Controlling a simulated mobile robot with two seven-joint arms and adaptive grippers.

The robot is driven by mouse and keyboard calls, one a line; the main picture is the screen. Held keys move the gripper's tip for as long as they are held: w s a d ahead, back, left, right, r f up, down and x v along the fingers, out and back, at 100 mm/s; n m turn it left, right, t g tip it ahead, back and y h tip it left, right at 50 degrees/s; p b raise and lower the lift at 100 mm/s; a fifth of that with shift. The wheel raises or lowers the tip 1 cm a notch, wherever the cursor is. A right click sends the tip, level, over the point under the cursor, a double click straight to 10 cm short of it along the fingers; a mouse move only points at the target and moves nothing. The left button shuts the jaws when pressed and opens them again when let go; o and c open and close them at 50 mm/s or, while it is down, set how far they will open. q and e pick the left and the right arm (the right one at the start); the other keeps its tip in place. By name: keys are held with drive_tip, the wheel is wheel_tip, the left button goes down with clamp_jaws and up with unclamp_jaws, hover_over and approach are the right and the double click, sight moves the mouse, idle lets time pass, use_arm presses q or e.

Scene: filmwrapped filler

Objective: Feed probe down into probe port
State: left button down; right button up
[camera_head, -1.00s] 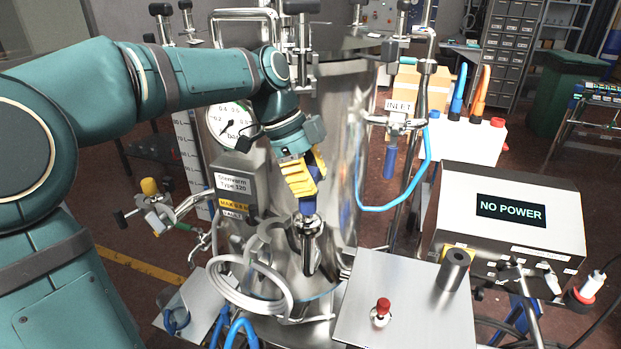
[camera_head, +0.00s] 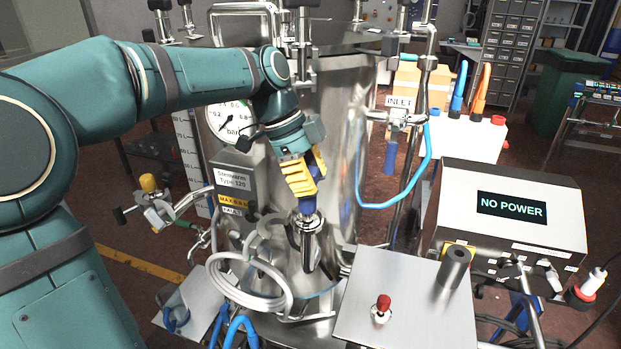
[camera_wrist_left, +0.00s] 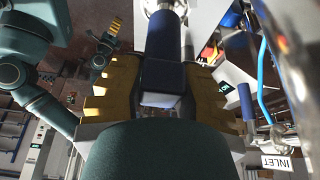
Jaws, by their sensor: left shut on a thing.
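My left gripper (camera_head: 301,178) has its yellow fingers shut on the probe's blue handle (camera_head: 308,203). The probe points down, close to upright. In the left wrist view the blue probe (camera_wrist_left: 163,35) sits between the yellow fingers, with bright metal beyond it. Below the handle is a shiny metal collar and tube (camera_head: 308,258) at the front of the steel vessel, which I take to be the probe port. The handle's lower end meets the collar; how deep the probe sits is hidden. My right gripper (camera_wrist_left: 108,38) appears small in the left wrist view, its jaws unclear.
The steel vessel (camera_head: 345,150) stands close behind my gripper, with a pressure gauge (camera_head: 228,122). A pale coiled cable (camera_head: 250,290) hangs left of the port. A metal plate (camera_head: 405,305) with a red-topped knob and the NO POWER box (camera_head: 510,210) are at right.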

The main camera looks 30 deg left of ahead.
use_arm(q)
drive_tip(key=shift+f, duration=0.2)
idle(0.3)
drive_tip(key=c, duration=0.7)
unclamp_jaws()
drive_tip(key=v, duration=1.2)
